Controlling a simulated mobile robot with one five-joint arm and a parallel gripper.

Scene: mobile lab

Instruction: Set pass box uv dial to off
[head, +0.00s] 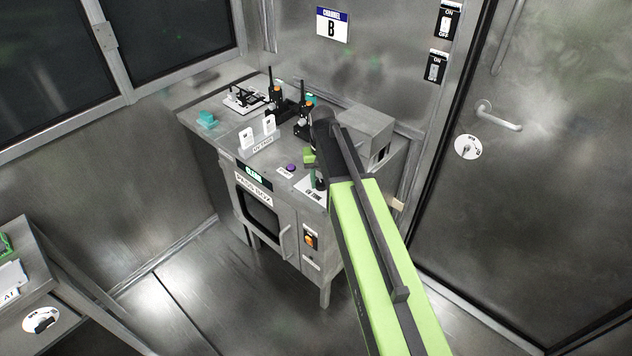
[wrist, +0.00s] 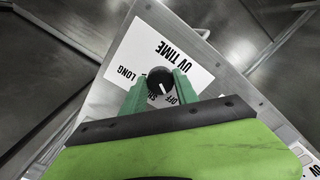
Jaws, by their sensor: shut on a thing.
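The UV dial is a round black knob (wrist: 160,80) with a white pointer line, on a white plate (wrist: 137,45) marked UV TIME on top of the pass box (head: 283,205). In the wrist view the plate reads upside down, with LONG at left and OFF at lower right. The pointer slants down and slightly right, toward the OFF side; its exact setting is hard to judge. My gripper (wrist: 158,88) is shut on the knob, one green finger on each side.
A purple button (head: 291,168), a white holder (head: 259,140) and black stands (head: 304,122) share the top. A grey box (head: 366,134) stands behind my arm. A side table (head: 40,270) is at lower left; floor between is clear.

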